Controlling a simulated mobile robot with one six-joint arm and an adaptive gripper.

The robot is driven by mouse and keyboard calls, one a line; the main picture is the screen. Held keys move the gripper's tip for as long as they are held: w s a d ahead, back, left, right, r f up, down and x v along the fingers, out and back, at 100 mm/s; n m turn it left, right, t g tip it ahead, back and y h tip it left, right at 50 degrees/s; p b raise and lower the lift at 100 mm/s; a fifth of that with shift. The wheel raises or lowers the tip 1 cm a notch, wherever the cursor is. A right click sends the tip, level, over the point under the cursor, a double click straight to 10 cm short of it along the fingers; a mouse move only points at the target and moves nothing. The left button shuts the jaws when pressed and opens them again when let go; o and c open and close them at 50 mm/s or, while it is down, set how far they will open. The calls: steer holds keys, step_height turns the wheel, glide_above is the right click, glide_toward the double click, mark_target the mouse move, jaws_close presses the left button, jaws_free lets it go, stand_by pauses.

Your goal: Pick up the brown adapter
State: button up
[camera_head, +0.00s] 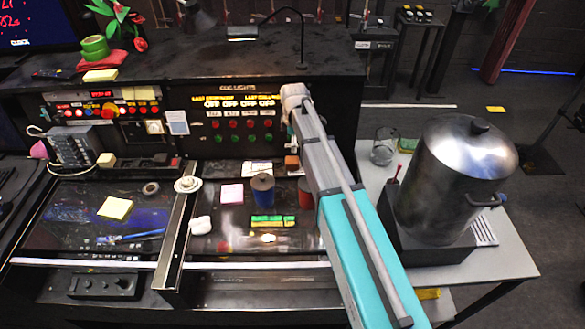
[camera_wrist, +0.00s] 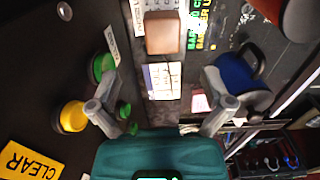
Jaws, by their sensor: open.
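The brown adapter is a small brown block (camera_wrist: 165,32). It lies near the top centre of the wrist view, on or beside a pale panel with dark marks. In the head view the brown adapter (camera_head: 291,161) sits at the back of the right desk section, close to the button panel and just left of my arm. My gripper (camera_wrist: 160,82) is open and empty, its two fingers spread wide. The block appears beyond the fingertips, roughly between their lines, and apart from them. The head view does not clearly show my gripper's fingers.
A blue cylinder (camera_head: 263,192) and a red cylinder (camera_head: 305,194) stand in front of the adapter. The upright panel (camera_head: 238,128) with red and green buttons rises behind it. A large metal pot (camera_head: 455,180) stands on the right table.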

mark_target(292, 160)
steer(key=shift+f+b, duration=1.9)
steer(key=shift+f, duration=0.25)
steer(key=shift+f, duration=0.15)
steer(key=f+b, duration=0.5)
steer(key=shift+s+a, duration=0.15)
steer(key=shift+a, duration=0.1)
steer(key=c, duration=1.3)
